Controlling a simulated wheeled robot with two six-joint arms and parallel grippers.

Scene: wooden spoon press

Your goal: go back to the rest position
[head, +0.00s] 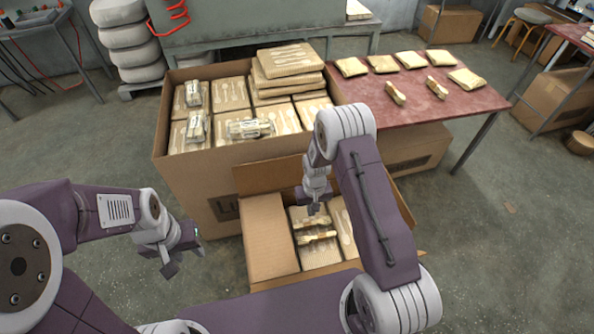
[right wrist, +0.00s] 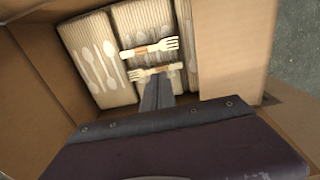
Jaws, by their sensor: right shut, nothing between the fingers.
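My right gripper (head: 314,207) reaches down over the open lower cardboard box (head: 268,232), shut with nothing between its fingers. In the right wrist view its closed fingers (right wrist: 157,97) point at two bundles of wooden forks. The upper fork bundle (right wrist: 150,49) and the lower fork bundle (right wrist: 154,72) lie side by side on flat packs (right wrist: 100,60) printed with spoon shapes. Whether the fingertips touch the lower bundle cannot be told. My left gripper (head: 185,262) is open and empty above the floor, left of the lower box.
A larger box (head: 215,170) behind holds flat packs and several wrapped bundles. A red table (head: 440,108) at the right carries packets and two wooden bundles. Box flaps stand up around my right gripper. Floor (head: 490,250) is clear at the right.

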